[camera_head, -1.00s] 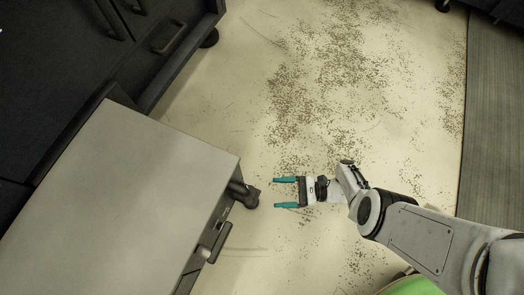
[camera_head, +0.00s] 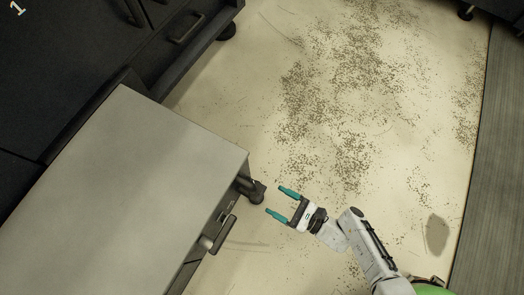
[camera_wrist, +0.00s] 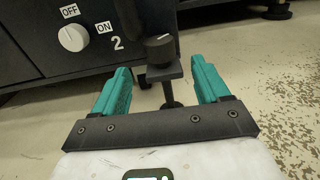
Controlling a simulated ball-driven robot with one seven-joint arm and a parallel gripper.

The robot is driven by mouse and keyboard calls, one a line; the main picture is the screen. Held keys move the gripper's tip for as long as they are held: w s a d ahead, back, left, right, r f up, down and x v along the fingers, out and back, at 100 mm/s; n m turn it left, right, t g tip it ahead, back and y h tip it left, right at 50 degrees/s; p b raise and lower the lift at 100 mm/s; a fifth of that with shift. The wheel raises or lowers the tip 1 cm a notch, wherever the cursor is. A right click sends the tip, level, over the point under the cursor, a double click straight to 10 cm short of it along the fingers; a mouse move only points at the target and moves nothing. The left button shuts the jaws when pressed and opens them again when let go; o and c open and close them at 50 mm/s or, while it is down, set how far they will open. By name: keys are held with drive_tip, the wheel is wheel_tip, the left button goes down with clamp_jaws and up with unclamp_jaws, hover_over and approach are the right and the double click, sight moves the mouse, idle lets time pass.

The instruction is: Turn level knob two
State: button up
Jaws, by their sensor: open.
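A black cylindrical knob with a pale mark on its top (camera_wrist: 159,48) stands on a dark bracket in the wrist view. It shows between my two teal fingers, beyond their tips. In the head view this dark knob (camera_head: 257,191) sticks out from the right side of the grey-topped cabinet. My gripper (camera_head: 275,199) is open and empty, a short gap to the right of the knob, its fingers pointing up-left. The wrist view shows the open gripper (camera_wrist: 160,68) too. A white dial (camera_wrist: 73,37) with OFF and ON labels and a "2" sits on the dark panel at left.
The grey cabinet top (camera_head: 130,190) fills the lower left, with a dark handle (camera_head: 223,234) on its side below the knob. Dark cabinets (camera_head: 60,60) stand at upper left. The speckled floor (camera_head: 345,90) is clear above and right of my gripper.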

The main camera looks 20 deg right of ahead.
sight(262, 191)
drive_tip(key=b+x, duration=0.1)
drive_tip(key=x, duration=0.5)
drive_tip(key=shift+w+a, duration=0.25)
drive_tip(key=shift+c, duration=0.3)
drive_tip(key=c, duration=1)
drive_tip(key=shift+w, duration=0.1)
